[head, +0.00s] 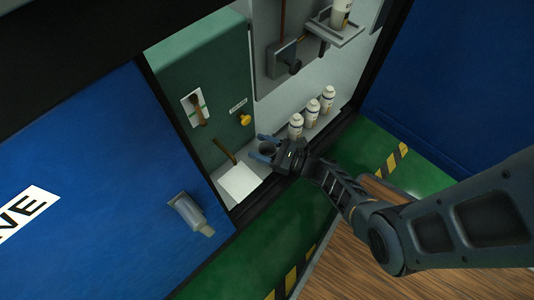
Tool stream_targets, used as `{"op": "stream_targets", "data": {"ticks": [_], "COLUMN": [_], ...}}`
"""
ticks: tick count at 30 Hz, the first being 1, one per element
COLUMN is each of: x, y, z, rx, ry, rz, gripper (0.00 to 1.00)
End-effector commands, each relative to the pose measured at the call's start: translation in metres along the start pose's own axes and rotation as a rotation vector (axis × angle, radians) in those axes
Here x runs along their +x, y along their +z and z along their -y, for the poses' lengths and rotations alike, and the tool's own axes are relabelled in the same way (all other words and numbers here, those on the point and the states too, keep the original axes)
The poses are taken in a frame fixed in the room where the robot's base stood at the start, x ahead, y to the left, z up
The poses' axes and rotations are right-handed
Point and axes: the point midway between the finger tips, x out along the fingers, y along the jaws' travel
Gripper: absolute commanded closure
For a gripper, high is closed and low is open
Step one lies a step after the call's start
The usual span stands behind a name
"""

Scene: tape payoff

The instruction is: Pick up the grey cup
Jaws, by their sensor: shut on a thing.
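The grey cup (267,149) is a small dark shape inside the open cabinet, in the head view. My gripper (263,148) reaches in from the right, with its two blue fingers on either side of the cup. The fingers are shut on the cup. My gripper's body hides part of the cup, and I cannot tell whether its base touches the cabinet floor.
Several white bottles (312,112) stand in a row just right of my gripper. A white sheet (240,181) lies to the left. A blue door (100,190) stands left of the opening. A shelf (335,34) with a bottle is above.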

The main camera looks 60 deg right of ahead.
Motion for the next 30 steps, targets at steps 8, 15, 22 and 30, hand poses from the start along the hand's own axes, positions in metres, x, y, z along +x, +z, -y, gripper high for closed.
{"op": "stream_targets", "data": {"ticks": [8, 15, 22, 30], "x": [0.000, 0.000, 0.000, 0.000], "y": [0.000, 0.010, 0.050, 0.118], "z": [0.000, 0.000, -0.001, -0.001], "rx": [0.000, 0.000, -0.002, -0.003], "ry": [0.000, 0.000, 0.001, 0.001], "rz": [0.000, 0.000, 0.001, 0.001], "gripper": [0.70, 0.70, 0.70, 0.70]}}
